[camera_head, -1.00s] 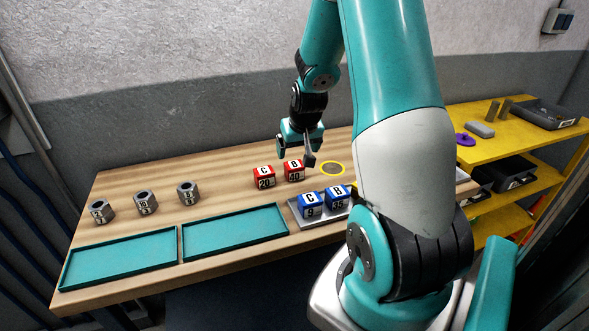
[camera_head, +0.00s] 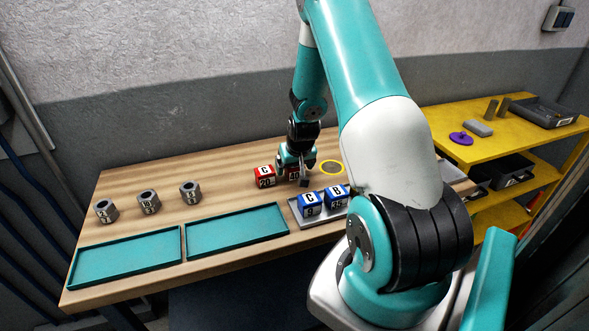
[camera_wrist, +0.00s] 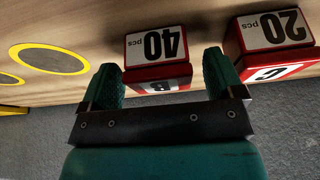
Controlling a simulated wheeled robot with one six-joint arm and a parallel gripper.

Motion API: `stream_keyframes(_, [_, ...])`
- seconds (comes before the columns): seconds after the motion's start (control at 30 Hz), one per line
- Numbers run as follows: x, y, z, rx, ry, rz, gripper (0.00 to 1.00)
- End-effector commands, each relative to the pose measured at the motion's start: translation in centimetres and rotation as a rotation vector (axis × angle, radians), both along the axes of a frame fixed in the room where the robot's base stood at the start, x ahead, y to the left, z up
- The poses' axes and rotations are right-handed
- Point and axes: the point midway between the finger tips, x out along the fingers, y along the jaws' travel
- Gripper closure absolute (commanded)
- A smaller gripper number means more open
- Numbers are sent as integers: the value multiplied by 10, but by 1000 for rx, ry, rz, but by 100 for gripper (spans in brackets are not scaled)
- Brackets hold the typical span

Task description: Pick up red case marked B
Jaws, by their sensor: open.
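The red case marked B (camera_wrist: 158,60) shows upside down in the wrist view, with a white label reading 40 pcs. My gripper (camera_wrist: 165,90) is open, with one finger to each side of this case. The picture does not show whether the fingers touch it. In the head view my gripper (camera_head: 293,172) is over the red case B (camera_head: 294,174), which it mostly hides. The red case marked C (camera_head: 264,176) stands just left of it, and it also shows in the wrist view (camera_wrist: 270,42) with a 20 pcs label.
Blue cases C (camera_head: 310,204) and B (camera_head: 336,196) stand on a grey tray (camera_head: 304,221). A yellow-ringed disc (camera_head: 331,168) lies right of my gripper. Two empty teal trays (camera_head: 125,260) (camera_head: 235,232) and several grey hex parts (camera_head: 148,202) are at the left.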

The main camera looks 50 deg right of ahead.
Motion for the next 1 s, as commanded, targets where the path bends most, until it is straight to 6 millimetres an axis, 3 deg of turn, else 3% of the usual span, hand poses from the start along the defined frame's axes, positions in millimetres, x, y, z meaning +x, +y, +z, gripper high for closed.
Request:
stream_keyframes(0.07, [0, 0, 0, 0, 0, 0, 15])
stream_keyframes(0.3, [0, 0, 0, 0, 0, 0, 70])
stream_keyframes(0.6, [0, 0, 2, -1, -1, 0, 70])
stream_keyframes(0.77, [1, -1, 13, -2, -3, 0, 70])
stream_keyframes(0.87, [1, -1, 30, -5, -5, 0, 70])
stream_keyframes(1.0, [1, -1, 69, -7, -9, 1, 70])
